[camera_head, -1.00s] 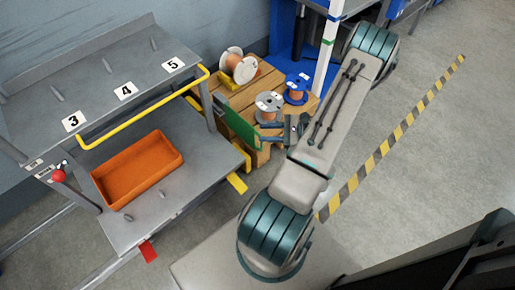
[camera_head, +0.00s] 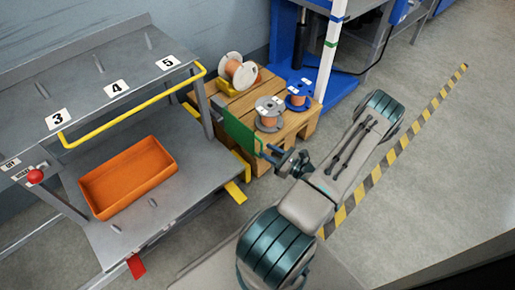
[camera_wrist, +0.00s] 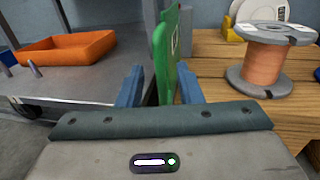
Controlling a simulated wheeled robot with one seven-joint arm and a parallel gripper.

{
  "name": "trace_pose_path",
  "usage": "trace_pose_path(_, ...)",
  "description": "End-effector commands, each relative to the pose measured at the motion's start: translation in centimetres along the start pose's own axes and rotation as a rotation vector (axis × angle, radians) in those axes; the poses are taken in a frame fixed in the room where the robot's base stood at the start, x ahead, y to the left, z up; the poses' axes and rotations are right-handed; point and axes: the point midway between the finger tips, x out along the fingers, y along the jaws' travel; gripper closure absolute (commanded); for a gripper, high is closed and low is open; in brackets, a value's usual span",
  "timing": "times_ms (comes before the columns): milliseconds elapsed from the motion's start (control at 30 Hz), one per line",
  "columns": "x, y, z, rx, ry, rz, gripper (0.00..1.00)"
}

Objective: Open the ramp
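A green upright panel (camera_head: 238,131), which may be the ramp, stands at the right end of the grey shelf unit, beside the wooden pallet. It also shows in the wrist view (camera_wrist: 164,55), seen nearly edge-on. My gripper (camera_head: 268,152) is at the near right of the panel in the head view. In the wrist view its two blue fingers (camera_wrist: 159,88) are apart, with the panel's edge between them in the picture. The gripper looks open. Whether a finger touches the panel I cannot tell.
The shelf unit (camera_head: 190,172) has a yellow rail (camera_head: 130,112) and holds an orange bin (camera_head: 128,175). Several cable spools, one grey (camera_head: 269,114), stand on the pallet (camera_head: 240,102) close to my gripper. Open floor (camera_head: 440,170) lies to the right.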

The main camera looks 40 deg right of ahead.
Motion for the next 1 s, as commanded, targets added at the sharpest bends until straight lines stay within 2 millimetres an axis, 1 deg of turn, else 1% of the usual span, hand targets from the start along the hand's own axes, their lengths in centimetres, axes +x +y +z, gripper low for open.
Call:
trace_pose_path(33, 1.1, 0.1, -0.3, -0.002, -0.001, 0.004, 0.68)
trace_pose_path(100, 2.3, 0.0, -0.3, -0.002, 0.0, 0.003, 0.68)
trace_pose_path(200, 3.8, 0.0, -0.2, -0.002, 0.0, 0.003, 0.68)
trace_pose_path(300, 4.7, 0.0, -0.1, -0.002, 0.001, 0.001, 0.68)
trace_pose_path(433, 5.4, 0.0, 0.0, -0.002, 0.0, 0.001, 0.68)
trace_pose_path(700, 5.5, 0.0, 0.0, -0.002, 0.001, 0.001, 0.68)
trace_pose_path(767, 5.5, 0.0, 0.0, -0.002, 0.001, 0.001, 0.84)
trace_pose_path(800, 5.5, 0.0, 0.0, -0.002, 0.001, 0.001, 0.95)
trace_pose_path(833, 5.5, 0.0, 0.0, -0.002, 0.001, 0.002, 1.0)
trace_pose_path(1000, 5.5, 0.1, 0.0, -0.003, 0.001, 0.003, 1.0)
